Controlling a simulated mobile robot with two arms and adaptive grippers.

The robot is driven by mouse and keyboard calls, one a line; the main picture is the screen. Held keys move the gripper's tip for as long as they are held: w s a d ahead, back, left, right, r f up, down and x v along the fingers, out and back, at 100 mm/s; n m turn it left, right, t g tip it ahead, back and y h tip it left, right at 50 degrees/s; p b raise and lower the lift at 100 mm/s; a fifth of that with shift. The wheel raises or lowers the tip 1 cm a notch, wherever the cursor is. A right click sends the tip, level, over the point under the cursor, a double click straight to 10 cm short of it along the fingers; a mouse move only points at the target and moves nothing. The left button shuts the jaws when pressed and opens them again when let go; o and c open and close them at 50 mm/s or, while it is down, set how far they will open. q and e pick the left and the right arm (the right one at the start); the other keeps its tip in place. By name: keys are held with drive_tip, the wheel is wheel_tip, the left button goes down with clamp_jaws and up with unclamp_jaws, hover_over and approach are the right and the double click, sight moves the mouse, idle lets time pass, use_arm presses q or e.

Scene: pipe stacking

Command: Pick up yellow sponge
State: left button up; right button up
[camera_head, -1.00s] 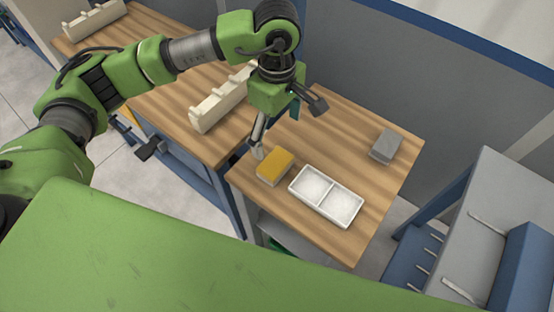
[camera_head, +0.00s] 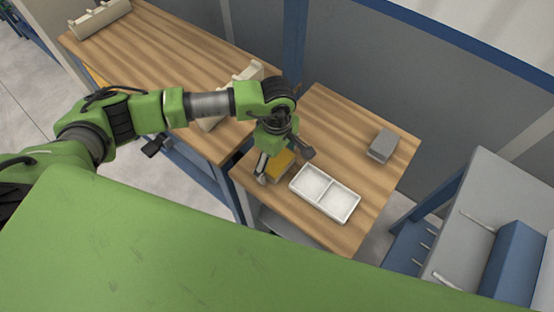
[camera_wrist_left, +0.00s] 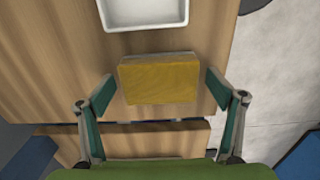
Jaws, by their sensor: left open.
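The yellow sponge (camera_head: 280,166) lies on the small wooden table, partly hidden by my left gripper in the head view. In the left wrist view the sponge (camera_wrist_left: 159,82) is whole, with a yellow top and a pale edge at its far side. My left gripper (camera_head: 284,170) is over it, pointing down. In the wrist view its green-padded fingers (camera_wrist_left: 161,92) are spread wide, one to each side of the sponge, with a gap on both sides. I cannot tell how far above the table the fingertips are. My right gripper is not in view.
A white two-compartment tray (camera_head: 325,206) sits close to the sponge; it also shows in the wrist view (camera_wrist_left: 143,25). A grey block (camera_head: 382,145) lies at the table's right. A cream rack (camera_head: 243,80) stands on the adjoining table, partly behind my arm.

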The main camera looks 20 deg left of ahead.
use_arm(q)
drive_tip(key=shift+f, duration=0.1)
drive_tip(key=c, duration=1.1)
drive_tip(key=shift+w+r+b, duration=0.1)
drive_tip(key=shift+r+b, duration=1)
drive_tip(key=shift+r, duration=0.15)
drive_tip(key=s+r, duration=0.1)
drive_tip(key=r, duration=0.1)
drive_tip(key=s+d+r+b, duration=0.1)
drive_tip(key=s+r, duration=0.2)
drive_tip(key=shift+s+d+r, duration=0.15)
drive_tip(key=shift+s+r, duration=0.05)
drive_tip(key=shift+r, duration=0.2)
drive_tip(key=s+r+b, duration=0.1)
drive_tip(key=s, duration=0.2)
drive_tip(key=s+d+r+b, duration=0.1)
drive_tip(key=s+r, duration=0.1)
drive_tip(key=s, duration=0.1)
drive_tip(key=s+d+r+b, duration=0.1)
drive_tip(key=s, duration=0.2)
drive_tip(key=shift+s+d+r, duration=0.15)
drive_tip(key=shift+s+r, duration=0.05)
drive_tip(key=shift+r, duration=0.2)
